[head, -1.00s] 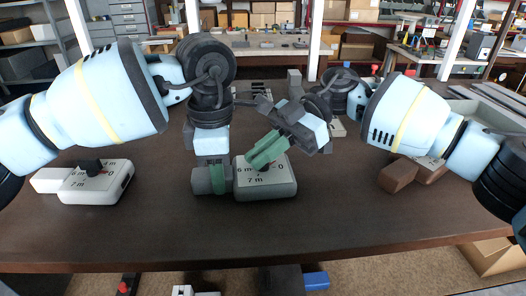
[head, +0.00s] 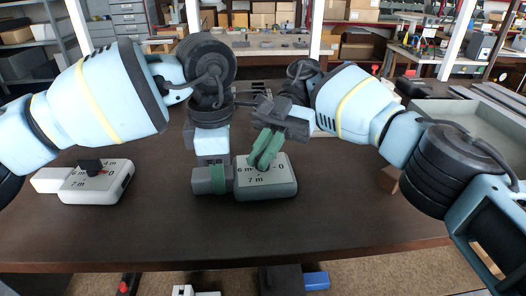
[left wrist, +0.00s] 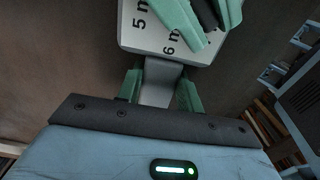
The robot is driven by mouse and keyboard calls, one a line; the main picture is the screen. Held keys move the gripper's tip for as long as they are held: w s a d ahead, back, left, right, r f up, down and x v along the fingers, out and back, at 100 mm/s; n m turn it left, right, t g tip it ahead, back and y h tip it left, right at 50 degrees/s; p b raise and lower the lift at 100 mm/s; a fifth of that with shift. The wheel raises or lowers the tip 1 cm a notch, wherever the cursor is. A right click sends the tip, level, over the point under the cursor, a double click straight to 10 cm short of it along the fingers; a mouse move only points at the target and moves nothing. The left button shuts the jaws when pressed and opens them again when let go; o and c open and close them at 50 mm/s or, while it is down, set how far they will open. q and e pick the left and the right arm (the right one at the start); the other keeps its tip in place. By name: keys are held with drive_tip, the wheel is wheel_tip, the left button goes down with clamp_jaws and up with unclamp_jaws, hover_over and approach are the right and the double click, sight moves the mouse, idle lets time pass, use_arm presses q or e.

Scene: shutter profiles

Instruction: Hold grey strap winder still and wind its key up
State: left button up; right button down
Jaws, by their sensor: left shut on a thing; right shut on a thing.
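The grey strap winder (head: 280,185) lies on the table in the middle of the head view, its marked face up. My left gripper (head: 216,178) is shut on the grey block at the winder's left end; the left wrist view shows green fingers on both sides of this block (left wrist: 160,82). My right gripper (head: 266,150) is above the dial, its green fingers shut on the key, which they mostly hide. The right fingers also show over the winder's face (left wrist: 172,22) in the left wrist view.
A white winder (head: 110,186) with a black key lies at the left of the table. A brown block (head: 388,179) is partly hidden behind my right arm. A grey tray (head: 480,125) stands at the right. The table front is clear.

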idle(0.3)
drive_tip(key=c, duration=1.5)
unclamp_jaws()
drive_tip(key=shift+m+y, duration=0.3)
drive_tip(key=shift+d+m+t+y, duration=0.1)
drive_tip(key=shift+m+t+y, duration=1.4)
drive_tip(key=shift+m+t, duration=0.3)
drive_tip(key=m+t+y, duration=0.2)
drive_tip(key=m+t, duration=0.2)
drive_tip(key=shift+t, duration=0.3)
drive_tip(key=v, duration=1.1)
drive_tip(key=shift+s+d+r+n+t+h, duration=0.35)
drive_tip(key=shift+s+r+n+t+h, duration=0.15)
drive_tip(key=shift+s+r+n+h, duration=0.4)
drive_tip(key=shift+s+d+r+n+t+h, duration=0.3)
drive_tip(key=shift+s+r+n+t+h, duration=0.3)
drive_tip(key=shift+s+n+h, duration=0.4)
drive_tip(key=shift+s+d+r+n+t+h, duration=0.35)
drive_tip(key=shift+s+r+n+t+h, duration=0.05)
drive_tip(key=shift+s+r+n+h, duration=0.55)
